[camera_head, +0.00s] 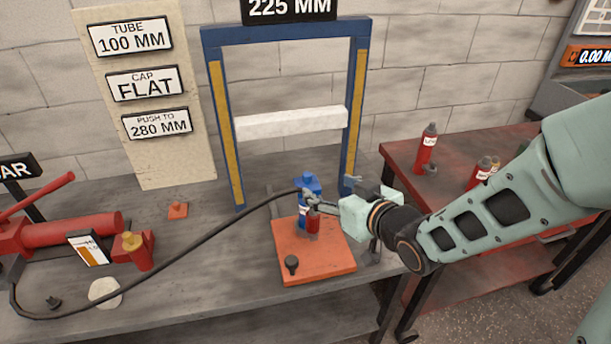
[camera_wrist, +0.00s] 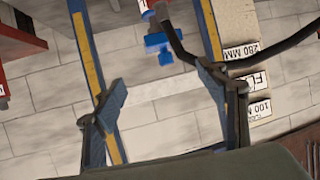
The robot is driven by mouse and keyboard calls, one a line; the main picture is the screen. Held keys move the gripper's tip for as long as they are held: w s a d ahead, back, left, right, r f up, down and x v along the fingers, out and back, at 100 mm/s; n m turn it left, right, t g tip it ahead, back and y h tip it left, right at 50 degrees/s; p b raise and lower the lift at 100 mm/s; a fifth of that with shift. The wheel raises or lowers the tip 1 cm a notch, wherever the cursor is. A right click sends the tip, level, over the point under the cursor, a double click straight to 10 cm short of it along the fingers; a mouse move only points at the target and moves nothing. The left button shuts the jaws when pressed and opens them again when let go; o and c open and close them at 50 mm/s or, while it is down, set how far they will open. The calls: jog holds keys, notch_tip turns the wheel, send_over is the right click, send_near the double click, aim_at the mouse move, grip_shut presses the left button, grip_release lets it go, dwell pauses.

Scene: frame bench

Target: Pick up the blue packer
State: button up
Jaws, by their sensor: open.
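The blue packer (camera_head: 308,184) stands upright on the orange base plate (camera_head: 315,262) inside the blue frame, with a label on its lower body. Contact cannot be told. In the wrist view, a blue piece (camera_wrist: 162,45) shows beyond my spread fingers (camera_wrist: 165,88), with nothing between the fingertips.
A black hose (camera_head: 190,225) runs from the red pump (camera_head: 75,232) to the packer area. The blue frame (camera_head: 222,130) with a white crossbar (camera_head: 292,122) rises behind. A red cart (camera_head: 400,160) with red cylinders stands right. The bench is mostly clear at front.

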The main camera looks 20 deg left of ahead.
aim_at(311, 179)
jog(key=shift+x, duration=5.4)
jog(key=shift+s+f, duration=0.1)
jog(key=shift+s, duration=0.1)
jog(key=shift+c, duration=0.3)
jog(key=c, duration=1.3)
jog(key=shift+p, duration=0.35)
jog(key=shift+c, duration=0.2)
